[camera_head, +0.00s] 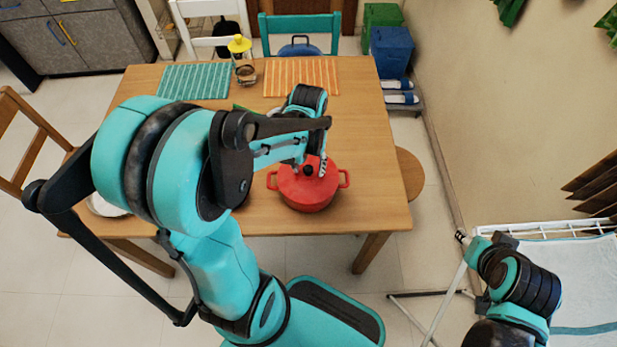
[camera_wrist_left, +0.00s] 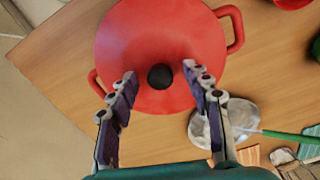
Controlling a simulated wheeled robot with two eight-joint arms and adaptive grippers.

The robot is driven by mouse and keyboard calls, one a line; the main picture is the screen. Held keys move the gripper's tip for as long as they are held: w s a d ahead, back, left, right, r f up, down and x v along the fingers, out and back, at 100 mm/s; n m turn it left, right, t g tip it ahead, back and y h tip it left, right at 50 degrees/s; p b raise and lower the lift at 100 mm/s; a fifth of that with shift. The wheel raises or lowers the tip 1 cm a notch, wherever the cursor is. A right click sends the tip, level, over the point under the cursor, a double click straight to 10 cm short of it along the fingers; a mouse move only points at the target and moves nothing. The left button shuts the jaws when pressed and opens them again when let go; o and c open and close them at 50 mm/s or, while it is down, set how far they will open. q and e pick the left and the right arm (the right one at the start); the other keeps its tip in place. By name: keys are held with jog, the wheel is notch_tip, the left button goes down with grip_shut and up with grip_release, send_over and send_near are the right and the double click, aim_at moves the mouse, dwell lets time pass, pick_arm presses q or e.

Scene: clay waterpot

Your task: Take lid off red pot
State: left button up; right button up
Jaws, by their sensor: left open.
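The red pot (camera_head: 310,208) stands near the front right of the wooden table, with a loop handle on each side. Its red lid (camera_head: 291,186) is on it and has a round black knob (camera_head: 308,171) in the middle. My left gripper (camera_head: 312,165) is right over the lid. In the left wrist view my left gripper (camera_wrist_left: 160,76) is open, with one finger on each side of the knob (camera_wrist_left: 160,77) and a gap to it. Nothing is held. My right gripper (camera_head: 461,237) is at the lower right, away from the table; its jaws are too small to judge.
The wooden table (camera_head: 350,130) carries a teal striped placemat (camera_head: 195,80), an orange one (camera_head: 301,77) and a yellow-topped jar (camera_head: 243,62). A silver bowl (camera_wrist_left: 240,112) lies beside the pot. A drying rack (camera_head: 580,231) stands at the right. The table's right side is clear.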

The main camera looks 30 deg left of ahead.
pick_arm(q)
jog(key=shift+f, duration=0.75)
jog(key=shift+r, duration=0.1)
grip_shut()
